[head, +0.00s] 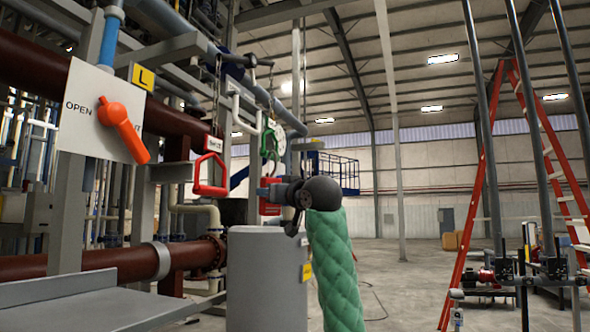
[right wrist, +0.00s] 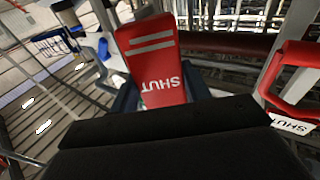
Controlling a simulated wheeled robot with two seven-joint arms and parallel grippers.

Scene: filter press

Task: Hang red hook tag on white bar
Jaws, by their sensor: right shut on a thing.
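My right gripper (head: 266,191) is shut on the red hook tag (head: 269,208). In the right wrist view the tag (right wrist: 155,62) sits between the dark fingers of the gripper (right wrist: 162,92), with SHUT reading upside down and pale stripes on it. The tag's hook is not clearly visible. The white bar (head: 236,104) is a bent loop on the rack, up and left of the gripper in the head view. The tag appears apart from it and lower. My left gripper is out of view.
A red ladder (head: 468,210) stands right.

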